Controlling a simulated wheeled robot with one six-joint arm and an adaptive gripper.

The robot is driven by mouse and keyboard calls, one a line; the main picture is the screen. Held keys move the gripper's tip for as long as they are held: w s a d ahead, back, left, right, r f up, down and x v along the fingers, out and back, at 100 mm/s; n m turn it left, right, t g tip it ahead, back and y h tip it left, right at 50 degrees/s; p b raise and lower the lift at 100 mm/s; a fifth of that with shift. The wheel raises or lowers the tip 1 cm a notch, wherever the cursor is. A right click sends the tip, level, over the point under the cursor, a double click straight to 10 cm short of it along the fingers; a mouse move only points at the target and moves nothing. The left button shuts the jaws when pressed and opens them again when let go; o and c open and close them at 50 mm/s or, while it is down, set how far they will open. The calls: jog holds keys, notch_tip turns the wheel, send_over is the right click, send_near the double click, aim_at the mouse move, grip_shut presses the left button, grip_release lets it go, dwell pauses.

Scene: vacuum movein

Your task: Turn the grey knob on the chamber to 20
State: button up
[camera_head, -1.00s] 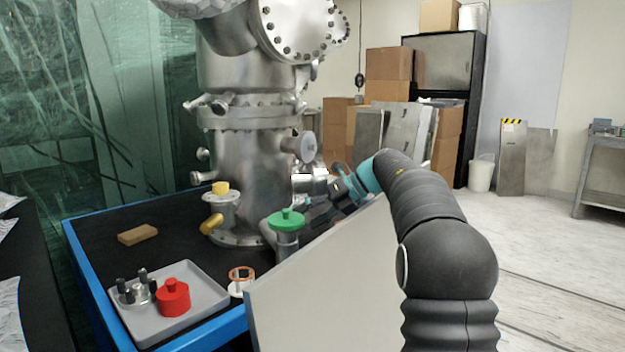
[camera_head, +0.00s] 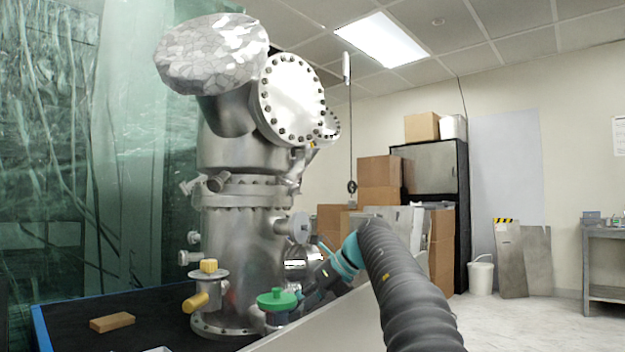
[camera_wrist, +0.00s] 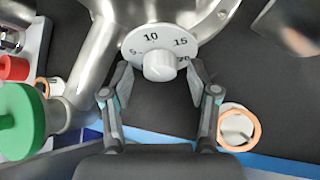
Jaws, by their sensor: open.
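The steel chamber (camera_head: 240,250) stands on the black-topped bench in the head view. In the wrist view a white dial plate (camera_wrist: 143,41) on the chamber shows 5, 10, 15 and 20. The round grey knob (camera_wrist: 159,66) sits at its lower middle; I cannot make out a pointer mark on it. My gripper (camera_wrist: 160,78) is open, one finger to the left of the knob and one to the right, with gaps showing. In the head view my gripper (camera_head: 312,290) is partly hidden beside the chamber, and the knob cannot be made out there.
A green-handled valve (camera_head: 277,300) stands close to my gripper; its green handle also fills the wrist view's left edge (camera_wrist: 18,122). A yellow-handled valve (camera_head: 208,285) and a tan block (camera_head: 112,322) are further left. A copper-coloured ring (camera_wrist: 240,127) lies right of the fingers.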

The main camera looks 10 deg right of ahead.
jog(key=p+v, duration=0.5)
jog(key=v, duration=0.9)
jog(key=a+r+m+t+p, duration=0.1)
jog(key=a+r+m+t, duration=0.3)
jog(key=r, duration=0.6)
jog(key=s+a+r+m+t+y+p, duration=0.1)
jog(key=a+r+m+t, duration=0.3)
jog(key=r+m+t, duration=0.5)
notch_tip(320, 180, up, 2)
jog(key=shift+s+m+t+y, duration=0.15)
jog(key=shift+m+t+y, duration=0.15)
jog(key=shift+m, duration=0.2)
